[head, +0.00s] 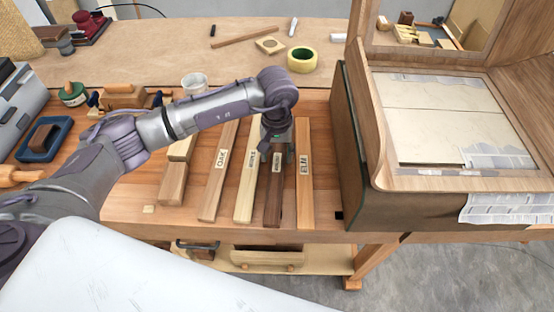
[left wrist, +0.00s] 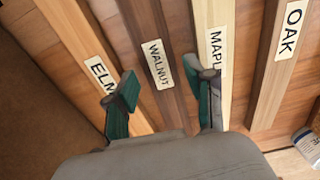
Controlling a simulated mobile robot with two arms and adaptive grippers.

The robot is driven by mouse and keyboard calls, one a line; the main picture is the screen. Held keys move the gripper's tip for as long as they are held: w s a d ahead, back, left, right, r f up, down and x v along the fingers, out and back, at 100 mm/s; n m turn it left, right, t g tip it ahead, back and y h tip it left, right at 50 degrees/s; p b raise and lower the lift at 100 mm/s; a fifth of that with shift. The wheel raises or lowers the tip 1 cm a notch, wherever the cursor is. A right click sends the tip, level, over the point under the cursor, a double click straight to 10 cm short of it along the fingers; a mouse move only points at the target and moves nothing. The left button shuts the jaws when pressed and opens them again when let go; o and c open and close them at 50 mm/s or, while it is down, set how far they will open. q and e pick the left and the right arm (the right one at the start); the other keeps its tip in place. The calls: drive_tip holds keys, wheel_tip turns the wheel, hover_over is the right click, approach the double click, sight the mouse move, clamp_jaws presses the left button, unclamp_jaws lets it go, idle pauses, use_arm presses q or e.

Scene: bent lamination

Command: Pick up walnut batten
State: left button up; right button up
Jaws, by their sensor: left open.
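The walnut batten (head: 273,200) is a dark brown strip lying on the workbench between the pale maple batten (head: 245,199) and the elm batten (head: 304,195). In the left wrist view the walnut batten (left wrist: 150,38) carries a white label reading WALNUT. My left gripper (head: 277,156) is over the walnut batten. In the left wrist view my left gripper (left wrist: 165,95) is open, with one green-padded finger on each side of the walnut batten. I cannot tell how far the fingertips are above the bench. My right gripper is not in view.
The oak batten (head: 219,180) lies left of the maple. A bent wooden form (head: 440,182) with sheets on it stands right of the elm. Yellow tape (head: 302,65) and a white cup (head: 194,83) sit farther back. Hand tools crowd the left.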

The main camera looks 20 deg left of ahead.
sight(277, 164)
use_arm(q)
wheel_tip(277, 164, down, 2)
drive_tip(key=shift+f, duration=0.35)
drive_tip(key=c, duration=1)
clamp_jaws()
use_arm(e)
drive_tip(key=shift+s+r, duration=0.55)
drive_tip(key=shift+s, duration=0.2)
